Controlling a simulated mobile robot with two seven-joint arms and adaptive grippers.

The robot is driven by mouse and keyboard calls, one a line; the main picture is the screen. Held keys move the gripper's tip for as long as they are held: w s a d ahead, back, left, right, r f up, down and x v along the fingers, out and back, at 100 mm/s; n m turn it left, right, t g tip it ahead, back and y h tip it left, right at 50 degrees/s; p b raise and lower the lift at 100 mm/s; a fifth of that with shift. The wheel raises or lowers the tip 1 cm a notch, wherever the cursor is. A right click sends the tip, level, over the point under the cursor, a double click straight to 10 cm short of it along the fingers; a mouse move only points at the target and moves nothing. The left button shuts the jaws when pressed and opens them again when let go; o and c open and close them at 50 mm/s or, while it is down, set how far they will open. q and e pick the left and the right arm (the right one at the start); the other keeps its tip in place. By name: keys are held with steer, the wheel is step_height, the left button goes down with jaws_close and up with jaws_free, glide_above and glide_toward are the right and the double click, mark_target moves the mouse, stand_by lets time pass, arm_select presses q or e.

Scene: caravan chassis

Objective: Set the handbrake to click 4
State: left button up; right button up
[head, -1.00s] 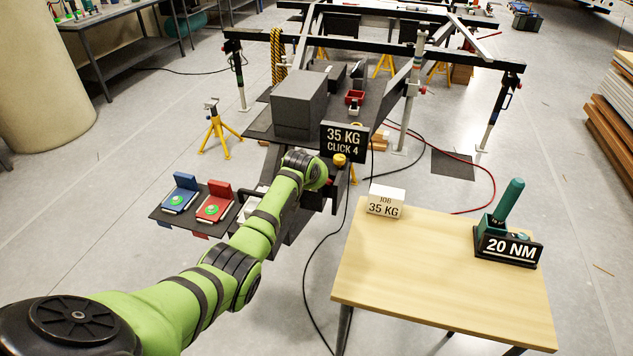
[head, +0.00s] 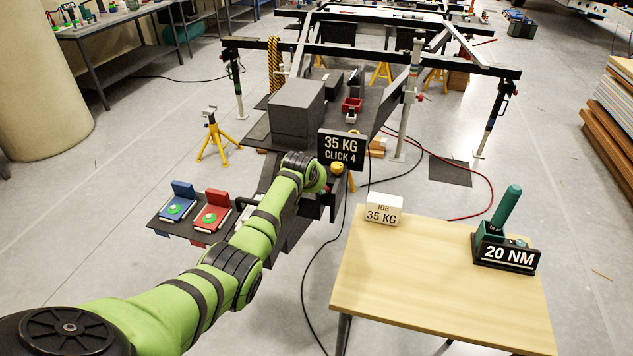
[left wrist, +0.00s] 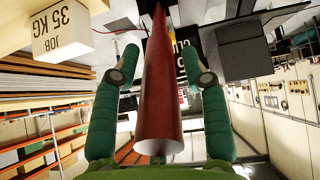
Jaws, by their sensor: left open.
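The red handbrake lever (left wrist: 155,95) fills the middle of the left wrist view as a long round grip. My left gripper (left wrist: 160,52) is open, with one green finger on each side of the lever and gaps visible between them. In the head view my left arm reaches to the drawbar under the black sign "35 KG CLICK 4" (head: 341,150); its wrist hides the fingers and most of the lever. The lever's click position cannot be read. A white block "JOB 35 KG" (head: 382,210) stands on the wooden table. My right gripper is not in view.
The wooden table (head: 430,275) stands right of my arm, with a green tool at a "20 NM" sign (head: 508,256). A tray (head: 160,225) with blue and red pads lies left of it. A grey box (head: 297,110) sits on the chassis. Cables cross the floor.

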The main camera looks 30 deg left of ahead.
arm_select(q)
steer(key=v, duration=1.2)
stand_by(0.5)
